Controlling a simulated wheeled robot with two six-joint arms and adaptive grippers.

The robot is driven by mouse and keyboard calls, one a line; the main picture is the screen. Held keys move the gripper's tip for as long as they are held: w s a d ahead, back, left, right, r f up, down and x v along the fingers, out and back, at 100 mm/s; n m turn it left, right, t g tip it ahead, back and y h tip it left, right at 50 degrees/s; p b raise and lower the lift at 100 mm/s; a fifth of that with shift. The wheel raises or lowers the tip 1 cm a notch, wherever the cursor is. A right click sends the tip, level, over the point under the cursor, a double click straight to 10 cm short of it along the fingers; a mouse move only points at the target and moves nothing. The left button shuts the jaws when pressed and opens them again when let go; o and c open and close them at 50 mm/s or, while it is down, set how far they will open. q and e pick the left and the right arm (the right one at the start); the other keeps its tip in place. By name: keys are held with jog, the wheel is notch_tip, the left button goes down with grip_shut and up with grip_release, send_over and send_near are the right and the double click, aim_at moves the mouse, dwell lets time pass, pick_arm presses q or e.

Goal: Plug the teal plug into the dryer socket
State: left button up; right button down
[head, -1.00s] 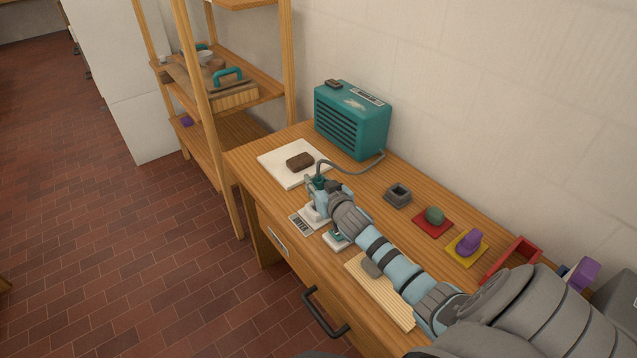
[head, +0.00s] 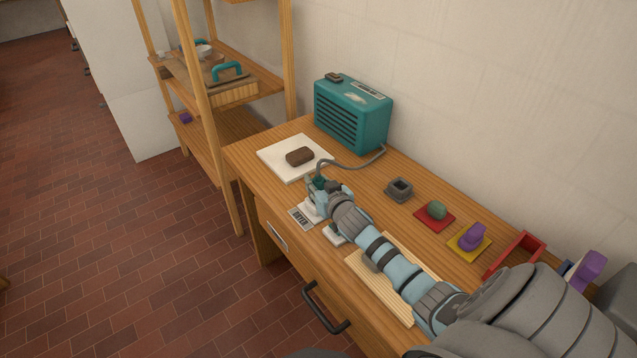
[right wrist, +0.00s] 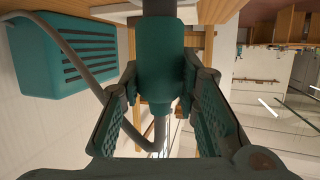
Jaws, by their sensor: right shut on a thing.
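The teal plug (right wrist: 160,65) sits upright between the fingers of my right gripper (right wrist: 162,100) in the right wrist view. In the head view my right gripper (head: 318,187) is shut on it, low over the desk, and mostly hides it. A white socket block (head: 312,209) with a label plate (head: 301,217), which seems to read DRYER, stands right under the gripper. I cannot tell whether the plug is in the socket or just above it. A grey cable (head: 350,164) runs from the plug to the teal dryer (head: 350,115). My left gripper is not in view.
A second white block (head: 333,236) is partly hidden under my right arm. A brown block lies on a white mat (head: 283,166). A grey square cup (head: 399,190), a red pad (head: 434,222), a yellow pad (head: 469,247) and a red tray (head: 515,252) line the wall side.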

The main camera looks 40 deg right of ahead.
jog(key=shift+f+b, duration=0.6)
jog(key=shift+f, duration=0.2)
jog(key=c, duration=1.2)
grip_release()
jog(key=shift+o, duration=0.2)
jog(key=v, duration=1.2)
jog(key=shift+a+r, duration=0.1)
jog(key=shift+s, duration=0.1)
